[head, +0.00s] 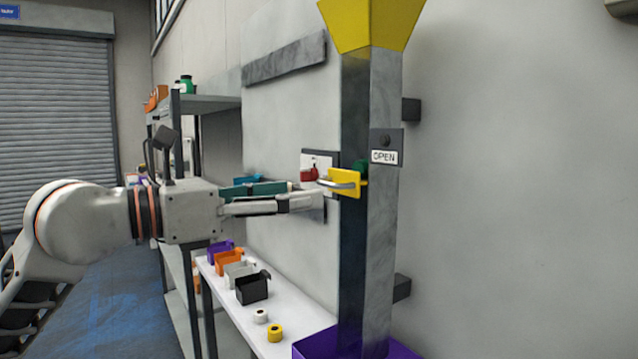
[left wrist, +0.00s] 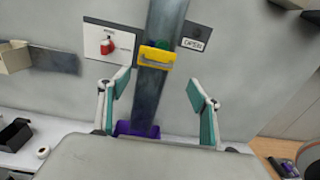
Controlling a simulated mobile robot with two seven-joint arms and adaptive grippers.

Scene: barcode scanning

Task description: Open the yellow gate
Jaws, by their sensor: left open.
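The yellow gate (head: 346,183) is a small yellow plate with a grey bar handle on the front of a square grey metal chute. It also shows in the left wrist view (left wrist: 156,58), on the chute beyond my fingertips. My left gripper (head: 308,193) is open and empty, its fingers pointing at the gate. In the left wrist view its two teal-padded fingers stand wide apart, one on each side of the chute, below the gate in the picture. Contact with the handle is not visible. My right gripper is in neither view.
A yellow funnel (head: 370,25) tops the chute. A purple bin (head: 325,345) stands under it. An "OPEN" sign (head: 384,157) and a panel with a red item (head: 309,174) flank the gate. A white bench (head: 240,318) holds small bins and tape rolls.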

